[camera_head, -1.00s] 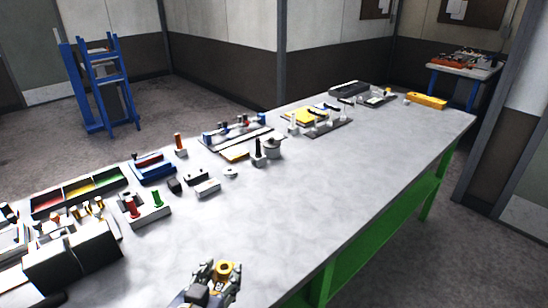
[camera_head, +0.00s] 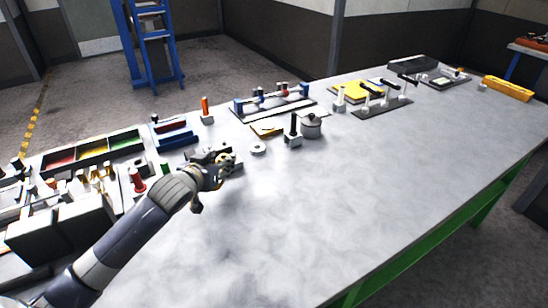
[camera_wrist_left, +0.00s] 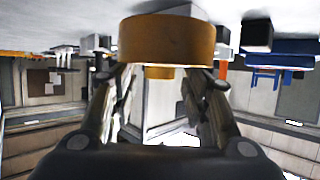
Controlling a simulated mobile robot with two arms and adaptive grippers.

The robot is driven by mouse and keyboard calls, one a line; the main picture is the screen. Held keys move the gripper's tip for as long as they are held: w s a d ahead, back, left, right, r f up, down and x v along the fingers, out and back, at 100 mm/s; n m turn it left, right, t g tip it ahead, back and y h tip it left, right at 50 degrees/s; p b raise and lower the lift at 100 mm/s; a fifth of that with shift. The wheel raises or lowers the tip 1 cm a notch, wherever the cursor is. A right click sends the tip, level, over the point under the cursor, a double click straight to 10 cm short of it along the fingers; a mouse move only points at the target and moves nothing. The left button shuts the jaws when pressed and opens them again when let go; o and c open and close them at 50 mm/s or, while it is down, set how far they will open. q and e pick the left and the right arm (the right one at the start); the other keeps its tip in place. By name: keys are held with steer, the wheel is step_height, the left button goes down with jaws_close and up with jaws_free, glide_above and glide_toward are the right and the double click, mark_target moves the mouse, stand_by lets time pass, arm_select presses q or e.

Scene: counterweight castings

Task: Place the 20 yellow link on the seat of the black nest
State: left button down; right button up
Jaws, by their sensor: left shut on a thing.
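My left gripper (camera_head: 226,164) is over the table, left of the middle in the head view. In the left wrist view it is shut on the yellow link (camera_wrist_left: 167,40), a thick ring-like piece held at the fingertips. The head view barely shows the link among the fingers, and its number cannot be read. A small black block (camera_wrist_left: 256,35) stands beyond the link in the left wrist view; I cannot tell if it is the black nest. My arm and gripper cover part of the table there in the head view. My right gripper is out of sight.
Near the gripper are an orange post (camera_head: 205,109), a white ring (camera_head: 258,148), a black post on a pale base (camera_head: 294,128) and a lidded grey pot (camera_head: 311,127). A compartment tray (camera_head: 92,150) lies left. The table's right front (camera_head: 350,200) is clear.

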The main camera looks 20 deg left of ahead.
arm_select(q)
steer(key=p, duration=0.2)
glide_above(264, 168)
steer(key=s+a, duration=0.3)
steer(key=s, duration=0.1)
steer(key=shift+w+f, duration=0.1)
steer(key=shift+w, duration=0.05)
steer(key=w+d, duration=0.1)
steer(key=w, duration=0.1)
steer(key=w+d, duration=0.1)
steer(key=shift+w+d+f, duration=0.3)
steer(key=shift+w+f, duration=0.05)
steer(key=shift+w+d, duration=0.15)
steer(key=shift+w, duration=0.05)
steer(key=shift+f, duration=0.35)
step_height(264, 168, down, 2)
steer(key=shift+f+p, duration=0.1)
steer(key=shift+p, duration=0.25)
steer(key=shift+f, duration=0.4)
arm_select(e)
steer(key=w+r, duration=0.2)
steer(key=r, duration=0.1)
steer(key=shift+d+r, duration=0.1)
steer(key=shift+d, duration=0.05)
arm_select(q)
steer(key=shift+f, duration=0.1)
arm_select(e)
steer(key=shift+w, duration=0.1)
